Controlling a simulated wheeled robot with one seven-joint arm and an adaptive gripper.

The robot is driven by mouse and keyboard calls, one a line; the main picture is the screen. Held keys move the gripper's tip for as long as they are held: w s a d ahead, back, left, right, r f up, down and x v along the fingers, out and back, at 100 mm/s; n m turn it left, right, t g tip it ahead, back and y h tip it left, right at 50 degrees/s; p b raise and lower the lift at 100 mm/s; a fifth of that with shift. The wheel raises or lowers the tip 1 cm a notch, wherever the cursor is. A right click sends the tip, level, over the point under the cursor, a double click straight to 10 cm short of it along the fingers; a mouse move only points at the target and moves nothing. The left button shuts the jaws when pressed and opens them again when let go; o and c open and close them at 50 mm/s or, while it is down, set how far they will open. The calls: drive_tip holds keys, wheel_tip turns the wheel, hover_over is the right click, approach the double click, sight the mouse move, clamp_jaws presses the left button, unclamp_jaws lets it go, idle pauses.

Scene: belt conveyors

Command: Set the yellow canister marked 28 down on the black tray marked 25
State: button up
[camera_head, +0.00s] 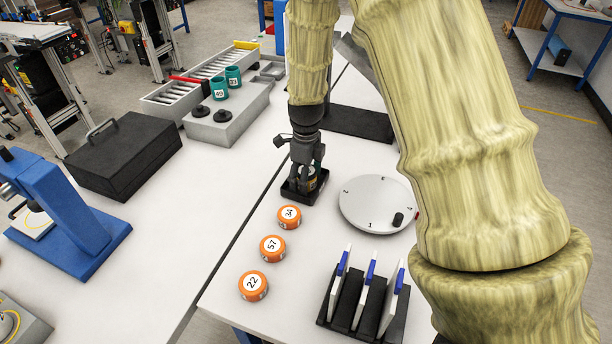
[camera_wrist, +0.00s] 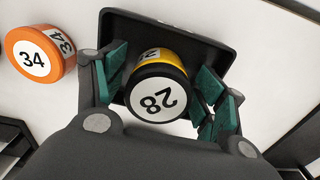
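The yellow canister marked 28 (camera_wrist: 158,93) has a black rim and a white label on top. It appears upright in the wrist view, over the black tray (camera_wrist: 227,28), whose marking I cannot see. In the head view the black tray (camera_head: 289,193) lies on the near table, with the canister (camera_head: 311,180) mostly hidden by the fingers. My gripper (camera_wrist: 163,80) has its green-padded fingers on both sides of the canister; it also shows at the tray in the head view (camera_head: 307,172). The pads are very close to the canister; whether they press on it is unclear.
Orange canisters marked 34 (camera_head: 289,216), 57 (camera_head: 272,248) and 22 (camera_head: 253,285) stand in a row nearer than the tray. A round numbered turntable (camera_head: 372,203) is at its right. A black rack (camera_head: 352,318) stands at the front. The left table has clear room.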

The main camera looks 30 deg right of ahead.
wheel_tip(320, 180, up, 11)
drive_tip(key=shift+r+b, duration=0.15)
drive_tip(key=shift+b, duration=1.1)
drive_tip(key=shift+r, duration=0.55)
drive_tip(key=shift+d, duration=0.1)
